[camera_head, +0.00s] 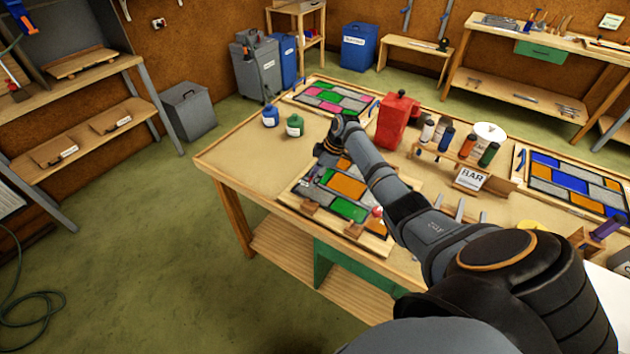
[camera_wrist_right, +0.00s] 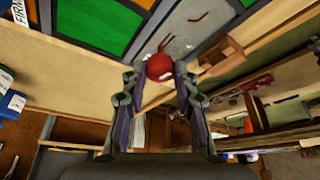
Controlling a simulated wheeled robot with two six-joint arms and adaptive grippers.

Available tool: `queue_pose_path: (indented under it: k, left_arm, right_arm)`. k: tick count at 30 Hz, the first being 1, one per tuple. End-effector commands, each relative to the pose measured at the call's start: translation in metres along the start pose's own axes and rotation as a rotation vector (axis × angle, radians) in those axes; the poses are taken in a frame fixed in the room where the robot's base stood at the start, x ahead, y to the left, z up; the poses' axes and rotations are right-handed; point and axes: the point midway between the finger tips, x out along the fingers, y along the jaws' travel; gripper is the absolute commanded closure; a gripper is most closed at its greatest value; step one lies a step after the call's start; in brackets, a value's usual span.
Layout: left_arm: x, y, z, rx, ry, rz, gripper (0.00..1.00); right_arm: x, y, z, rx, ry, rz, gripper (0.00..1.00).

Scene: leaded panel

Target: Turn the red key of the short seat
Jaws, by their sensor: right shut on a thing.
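A leaded panel (camera_head: 345,187) with orange, green, blue and grey panes lies on a wooden board on the bench. My right gripper (camera_head: 314,179) reaches down at the panel's left end. In the right wrist view, my right gripper (camera_wrist_right: 161,76) is shut on a round red key (camera_wrist_right: 159,67), which sits between its fingertips beside a grey pane. In the head view the arm and fingers hide this key. Another small red knob (camera_head: 377,211) shows at the board's front right. My left gripper is out of view.
A red canister (camera_head: 397,120) stands behind the arm. Blue (camera_head: 270,117) and green (camera_head: 294,125) jars stand at the back left. A rack of bottles (camera_head: 448,160) and a second panel (camera_head: 570,180) are at the right. The bench's left front is clear.

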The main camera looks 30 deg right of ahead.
Motion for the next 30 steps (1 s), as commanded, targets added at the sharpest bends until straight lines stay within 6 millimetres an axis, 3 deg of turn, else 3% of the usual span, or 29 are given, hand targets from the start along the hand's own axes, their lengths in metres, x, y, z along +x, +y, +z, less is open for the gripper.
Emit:
queue_pose_path:
  k: [19, 20, 21, 25, 30]
  left_arm:
    - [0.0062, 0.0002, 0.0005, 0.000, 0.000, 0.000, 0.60]
    - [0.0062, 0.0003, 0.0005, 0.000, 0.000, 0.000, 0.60]
    - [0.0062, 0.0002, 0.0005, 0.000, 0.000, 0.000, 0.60]
    - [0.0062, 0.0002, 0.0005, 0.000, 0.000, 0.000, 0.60]
    - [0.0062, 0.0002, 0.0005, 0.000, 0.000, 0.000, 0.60]
  right_arm:
    - [-0.0011, 0.0010, -0.0004, -0.048, 0.000, -0.017, 1.00]
    - [-0.0010, 0.0010, -0.0004, -0.048, 0.000, -0.017, 0.70]
    - [-0.0010, 0.0010, -0.0004, -0.048, 0.000, -0.017, 0.64]
    - [-0.0007, 0.0008, -0.0003, -0.047, -0.001, -0.018, 0.48]
    - [-0.0004, 0.0005, -0.0001, -0.047, -0.001, -0.019, 0.48]
